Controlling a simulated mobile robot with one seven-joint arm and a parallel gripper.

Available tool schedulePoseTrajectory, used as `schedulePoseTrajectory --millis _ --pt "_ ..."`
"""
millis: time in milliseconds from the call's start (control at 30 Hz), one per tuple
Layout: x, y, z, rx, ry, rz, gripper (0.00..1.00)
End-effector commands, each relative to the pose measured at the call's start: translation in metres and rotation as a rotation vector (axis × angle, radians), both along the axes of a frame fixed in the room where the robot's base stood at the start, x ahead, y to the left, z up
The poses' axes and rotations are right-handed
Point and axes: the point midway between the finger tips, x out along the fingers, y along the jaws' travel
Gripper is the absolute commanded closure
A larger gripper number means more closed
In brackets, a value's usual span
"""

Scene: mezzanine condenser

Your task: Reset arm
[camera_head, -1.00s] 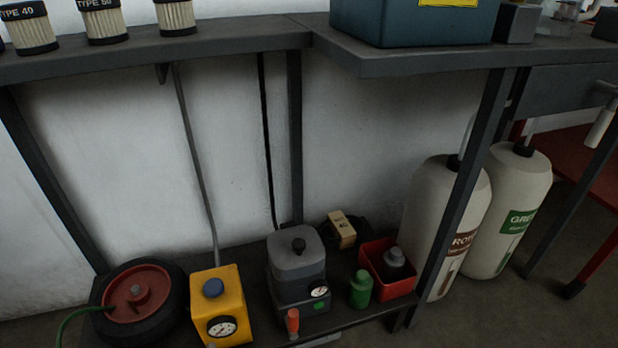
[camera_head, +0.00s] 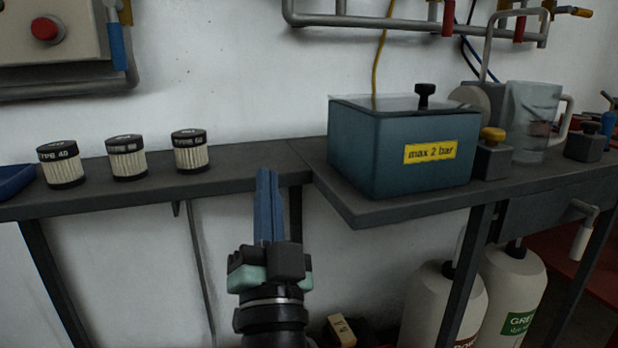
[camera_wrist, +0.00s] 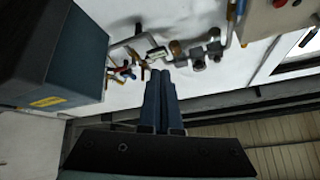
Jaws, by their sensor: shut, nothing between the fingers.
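My gripper (camera_head: 267,174) stands upright in the lower middle of the head view, its blue fingers together and empty. The fingertips show in front of the shelf edge, left of the blue box. In the wrist view my gripper (camera_wrist: 161,76) also shows its two fingers side by side with nothing between them. They point towards the white wall with pipe fittings.
A blue box (camera_head: 372,160) marked "max 2 bar" stands on the right shelf, beside a yellow-knobbed block (camera_head: 492,157) and a clear jug (camera_head: 530,125). Three filter cartridges (camera_head: 127,158) stand on the left shelf (camera_head: 95,196). White bottles (camera_head: 512,285) stand below. Pipes (camera_head: 420,22) run above.

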Motion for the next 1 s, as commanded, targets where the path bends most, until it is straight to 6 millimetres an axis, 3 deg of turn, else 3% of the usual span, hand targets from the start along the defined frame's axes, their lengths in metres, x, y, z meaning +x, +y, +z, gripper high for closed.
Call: schedulePoseTrajectory --millis 33,200,433,667,1000 --pt "-0.015 -0.006 0.048 -0.057 -0.049 -0.045 1.00" --pt "-0.072 -0.024 0.152 -0.243 -0.160 -0.225 1.00" --pt "-0.164 -0.052 0.249 -0.414 -0.266 -0.495 1.00" --pt "-0.156 -0.050 0.311 -0.414 -0.251 -0.482 1.00" --pt "-0.155 -0.050 0.418 -0.412 -0.250 -0.477 1.00"
